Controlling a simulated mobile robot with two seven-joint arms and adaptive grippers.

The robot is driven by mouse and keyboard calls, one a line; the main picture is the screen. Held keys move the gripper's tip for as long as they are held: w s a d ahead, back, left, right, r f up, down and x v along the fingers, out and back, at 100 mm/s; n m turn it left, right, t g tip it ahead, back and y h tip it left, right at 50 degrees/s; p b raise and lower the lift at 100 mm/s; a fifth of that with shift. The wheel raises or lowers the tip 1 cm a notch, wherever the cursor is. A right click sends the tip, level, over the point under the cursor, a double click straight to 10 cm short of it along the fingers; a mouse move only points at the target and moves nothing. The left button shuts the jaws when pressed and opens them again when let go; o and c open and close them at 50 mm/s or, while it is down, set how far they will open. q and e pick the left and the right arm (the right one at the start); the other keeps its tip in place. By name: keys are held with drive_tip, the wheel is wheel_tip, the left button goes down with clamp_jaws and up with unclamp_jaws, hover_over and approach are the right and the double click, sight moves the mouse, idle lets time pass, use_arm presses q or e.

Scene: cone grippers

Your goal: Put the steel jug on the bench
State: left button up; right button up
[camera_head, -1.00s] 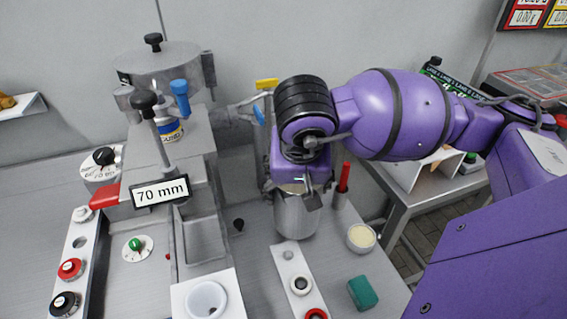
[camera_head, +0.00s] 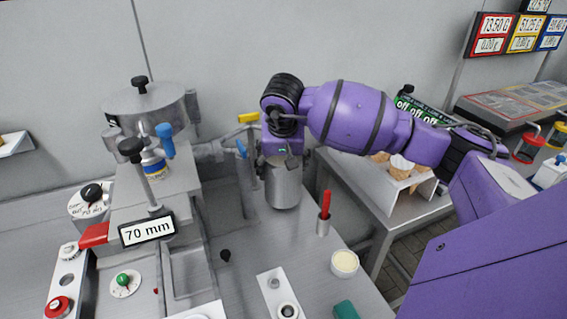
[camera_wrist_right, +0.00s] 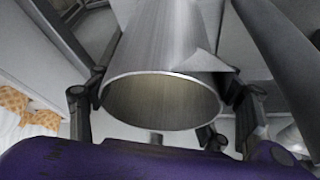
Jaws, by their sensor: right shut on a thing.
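The steel jug (camera_head: 284,189) is a plain metal cylinder, upright, in the head view under my right gripper (camera_head: 281,160). The right gripper is shut on it near the top. In the right wrist view the jug's open mouth (camera_wrist_right: 162,103) faces the camera, with fingers on both sides, and its inside looks empty. The metal bench (camera_head: 270,242) lies below and around it. Whether the jug's base touches the bench or hangs just above it, I cannot tell. My left gripper is not in view.
A holder with a red-handled tool (camera_head: 324,212) and a small cream-filled bowl (camera_head: 344,263) stand right of the jug. A machine with a "70 mm" sign (camera_head: 147,229) stands left. A green block (camera_head: 345,311) lies in front. A lower side table (camera_head: 400,212) holds cones.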

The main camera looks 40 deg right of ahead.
drive_tip(key=shift+w+d+f, duration=0.15)
drive_tip(key=shift+w+d, duration=0.1)
drive_tip(key=shift+w, duration=0.15)
drive_tip(key=shift+f, duration=0.2)
drive_tip(key=shift+s+f, duration=0.1)
drive_tip(key=shift+f, duration=0.45)
drive_tip(key=o, duration=1.3)
drive_tip(key=shift+c, duration=0.2)
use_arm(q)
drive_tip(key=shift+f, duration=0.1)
use_arm(e)
drive_tip(key=shift+o, duration=0.2)
drive_tip(key=shift+s+f, duration=0.1)
drive_tip(key=shift+f, duration=0.05)
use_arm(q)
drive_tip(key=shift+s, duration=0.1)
